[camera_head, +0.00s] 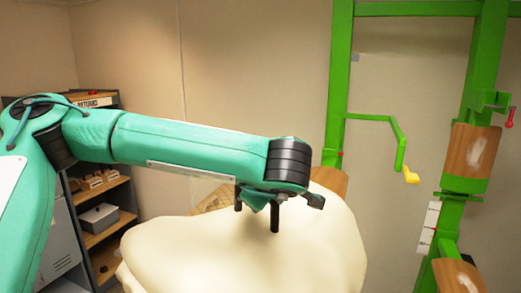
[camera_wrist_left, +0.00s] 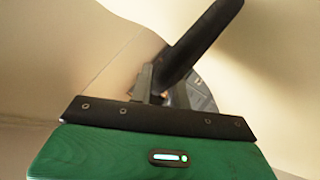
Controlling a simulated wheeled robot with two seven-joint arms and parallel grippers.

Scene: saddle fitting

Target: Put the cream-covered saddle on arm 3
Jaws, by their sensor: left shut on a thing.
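The cream-covered saddle (camera_head: 245,255) fills the lower middle of the head view, large and close, its bottom cut off by the frame. My left gripper (camera_head: 257,208) is over its top, dark fingers pointing down against the cover. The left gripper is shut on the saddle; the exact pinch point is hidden. In the left wrist view the dark fingers (camera_wrist_left: 178,85) stand in front of the cream cover (camera_wrist_left: 260,80). The green rack (camera_head: 338,75) has several brown padded arms, such as one at right (camera_head: 470,150) and one at lower right (camera_head: 455,276). I cannot tell which is arm 3. My right gripper is out of view.
A green bent bracket with a yellow tip (camera_head: 411,177) juts out between the rack posts. A red-handled clamp (camera_head: 509,117) is at the far right. A shelf unit with a grey box (camera_head: 99,217) stands at the left. The wall behind is bare.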

